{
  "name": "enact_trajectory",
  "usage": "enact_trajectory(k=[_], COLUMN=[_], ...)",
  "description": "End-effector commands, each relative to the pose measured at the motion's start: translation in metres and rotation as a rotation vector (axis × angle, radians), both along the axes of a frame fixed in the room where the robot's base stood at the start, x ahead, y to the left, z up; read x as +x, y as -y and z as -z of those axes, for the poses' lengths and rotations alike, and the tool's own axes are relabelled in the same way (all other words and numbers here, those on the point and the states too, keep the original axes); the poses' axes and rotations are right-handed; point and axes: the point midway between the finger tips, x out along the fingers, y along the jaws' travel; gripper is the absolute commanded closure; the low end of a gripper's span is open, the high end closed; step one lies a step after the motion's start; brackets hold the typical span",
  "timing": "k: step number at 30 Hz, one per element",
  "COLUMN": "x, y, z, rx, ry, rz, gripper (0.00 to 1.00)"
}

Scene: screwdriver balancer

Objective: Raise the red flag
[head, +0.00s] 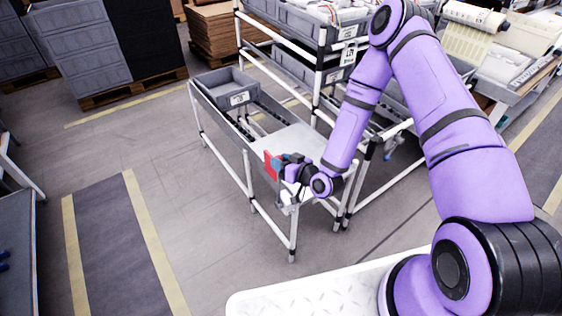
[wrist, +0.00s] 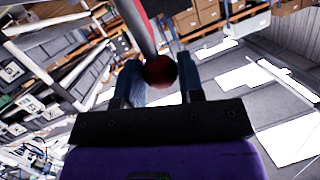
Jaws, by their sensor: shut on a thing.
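The red flag (head: 271,166) shows in the head view as a small red panel beside the end of my arm, at the front side of the white-framed cart. My gripper (head: 282,161) is right at it, its blue fingers next to the red panel. In the wrist view my gripper (wrist: 160,60) is shut on the flag's rod. A dark red ball (wrist: 160,72) sits between the two blue fingers, and a grey rod with red edging (wrist: 136,22) runs up from it. The exact contact between fingers and rod is partly hidden.
The cart (head: 290,137) has a light flat top and a grey bin (head: 226,88) at its far end. A shelf rack with grey bins (head: 300,20) stands behind it. Open grey floor (head: 180,170) lies to the left.

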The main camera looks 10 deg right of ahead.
Motion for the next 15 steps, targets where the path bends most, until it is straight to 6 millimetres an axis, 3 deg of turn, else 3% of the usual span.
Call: enact_trajectory(k=[2,3,6,15], x=[-0.0045,-0.0046,-0.0041,-0.0031], y=[0.0017,0.0017,0.0015,0.0015], z=[0.0049,0.0049,0.0042,0.0022], rx=[-0.006,-0.006,-0.005,-0.003], ry=[-0.017,-0.017,-0.015,-0.009], rz=[-0.001,-0.001,-0.001,-0.001], gripper=[1.00,0.62,0.40,0.40])
